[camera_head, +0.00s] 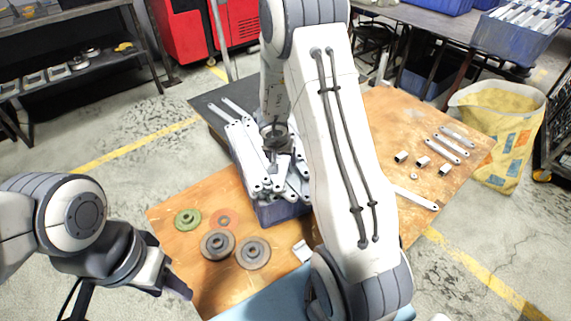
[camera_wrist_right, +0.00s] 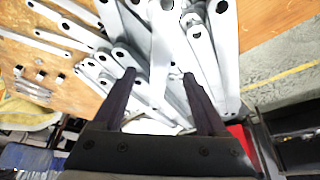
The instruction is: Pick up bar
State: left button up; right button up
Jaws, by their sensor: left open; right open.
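Several pale grey metal bars with holes in their rounded ends (camera_head: 243,150) lie heaped in a blue crate (camera_head: 280,212) on the wooden table. My right gripper (camera_head: 277,160) is above the heap, partly hidden by its own arm in the head view. In the right wrist view the right gripper (camera_wrist_right: 160,75) is open, its two dark fingers pointing at the heaped bars (camera_wrist_right: 158,50), with nothing clearly held between them. I cannot tell whether the fingers touch a bar. My left gripper (camera_head: 178,284) is open and empty at the lower left, beside the table's left edge.
Several round discs, including a green one (camera_head: 188,219) and a grey one (camera_head: 253,253), lie left of the crate. Loose bars (camera_head: 453,146) and small metal pieces (camera_head: 422,162) lie on the table's right part. A yellow sack (camera_head: 497,130) stands at the right.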

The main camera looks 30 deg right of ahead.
aim_at(283, 167)
jog(key=b+x, duration=0.3)
jog(key=x, duration=0.1)
jog(key=shift+s+a, duration=0.15)
jog(key=shift+a, duration=0.05)
jog(key=shift+w+d+f, duration=0.2)
jog(key=shift+f, duration=0.25)
jog(key=shift+r, duration=0.15)
grip_shut()
jog(key=shift+r, duration=0.1)
